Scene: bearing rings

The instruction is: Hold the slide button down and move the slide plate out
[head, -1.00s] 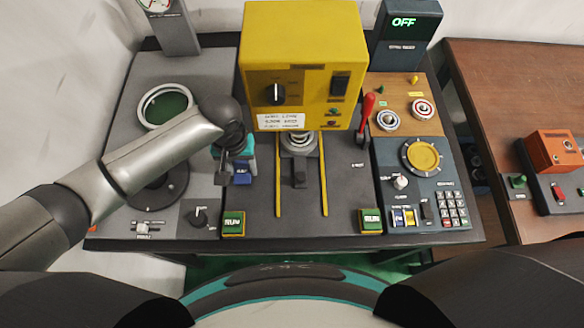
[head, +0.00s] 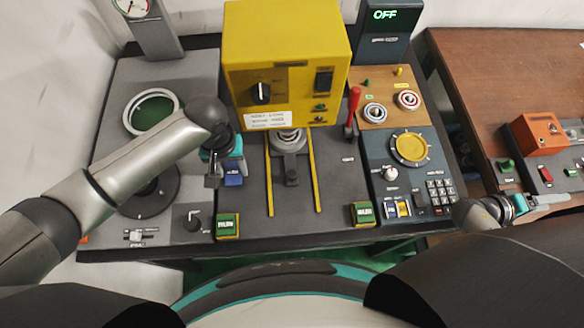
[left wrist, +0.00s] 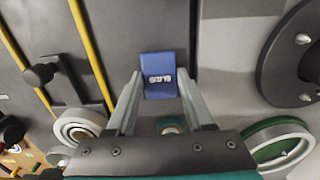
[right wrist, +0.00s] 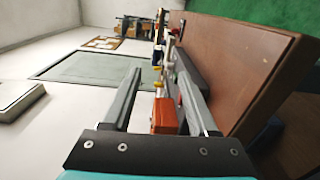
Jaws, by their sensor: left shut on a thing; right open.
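The blue slide button (head: 233,174) is on the dark bench top, left of the yellow rails. My left gripper (head: 222,168) is over it. In the left wrist view the fingers flank the blue button (left wrist: 160,66) on both sides, shut on it. How far it is pressed cannot be told. The dark slide plate (head: 278,168) lies between the two yellow rails, with a black knob (head: 291,174) at its front and a metal ring at its back, under the yellow housing. My right gripper (head: 548,200) is open and empty at the far right, away from the plate.
The yellow housing (head: 288,60) stands over the back of the rails. Green-and-yellow RUN buttons (head: 228,226) (head: 362,214) flank the rails at the front. A red lever (head: 353,108) and a keypad panel lie to the right. A wooden table with an orange box (head: 540,134) stands farther right.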

